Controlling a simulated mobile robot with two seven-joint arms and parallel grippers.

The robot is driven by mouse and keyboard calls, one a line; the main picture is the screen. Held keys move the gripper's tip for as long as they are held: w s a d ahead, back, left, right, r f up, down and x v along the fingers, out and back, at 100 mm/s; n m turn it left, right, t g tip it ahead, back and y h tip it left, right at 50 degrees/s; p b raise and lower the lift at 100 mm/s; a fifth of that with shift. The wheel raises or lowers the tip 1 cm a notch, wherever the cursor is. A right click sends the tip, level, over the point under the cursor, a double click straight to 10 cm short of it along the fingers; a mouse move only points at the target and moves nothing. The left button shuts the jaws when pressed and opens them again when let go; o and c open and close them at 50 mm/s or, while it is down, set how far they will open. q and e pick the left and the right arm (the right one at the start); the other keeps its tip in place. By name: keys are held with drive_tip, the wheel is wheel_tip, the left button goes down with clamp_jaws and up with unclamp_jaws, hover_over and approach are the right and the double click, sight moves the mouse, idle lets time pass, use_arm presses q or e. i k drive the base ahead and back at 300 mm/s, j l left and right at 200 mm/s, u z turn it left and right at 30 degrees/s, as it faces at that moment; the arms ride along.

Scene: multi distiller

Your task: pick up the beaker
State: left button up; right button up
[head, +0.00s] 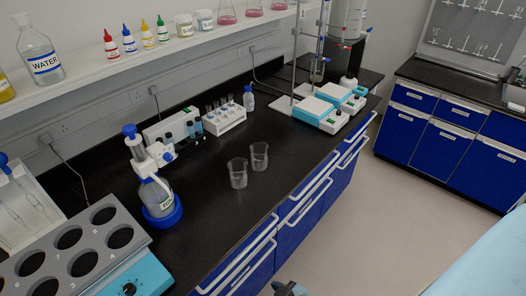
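Two clear glass beakers stand upright and close together on the black bench top. The nearer beaker (238,174) is a little left of the middle of the head view, and the other beaker (259,157) is just behind it to the right. Both look empty. A small dark grey part, probably of my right gripper (289,289), shows at the bottom edge, low in front of the bench and well apart from the beakers. Most of it is cut off, so its fingers cannot be made out. My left gripper is not in view.
A blue-topped dispenser bottle (158,195) stands left of the beakers, and a grey block with round holes (75,245) is nearer. A tube rack (223,121) and hotplates (318,112) stand behind. A shelf (150,50) runs above. The bench before the beakers is clear.

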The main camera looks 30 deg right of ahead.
sight(259, 150)
drive_tip(key=i+l+u, duration=0.15)
drive_tip(key=l, duration=0.9)
drive_tip(key=i+l+u, duration=0.15)
drive_tip(key=l, duration=0.95)
drive_tip(key=i+l+u, duration=0.2)
drive_tip(key=l, duration=0.85)
drive_tip(key=k, duration=0.1)
